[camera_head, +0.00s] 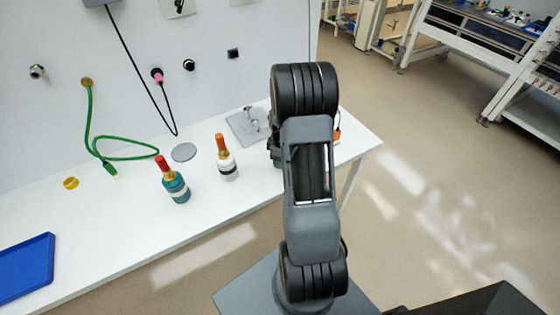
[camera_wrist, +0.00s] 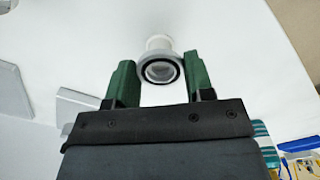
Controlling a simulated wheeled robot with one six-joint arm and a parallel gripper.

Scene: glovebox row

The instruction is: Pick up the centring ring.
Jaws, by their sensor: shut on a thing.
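In the wrist view my gripper (camera_wrist: 160,64) has two green fingers closed on the sides of a small round pale grey part with a black ring in its face, which looks like the centring ring (camera_wrist: 147,59). A paler round piece shows just beyond it; I cannot tell whether the two are joined.
A grey plate with a metal fitting (camera_head: 240,131), a grey disc (camera_head: 184,152), a yellow ring (camera_head: 71,183), a green hose (camera_head: 120,157) and a blue tray (camera_head: 25,268) lie there.

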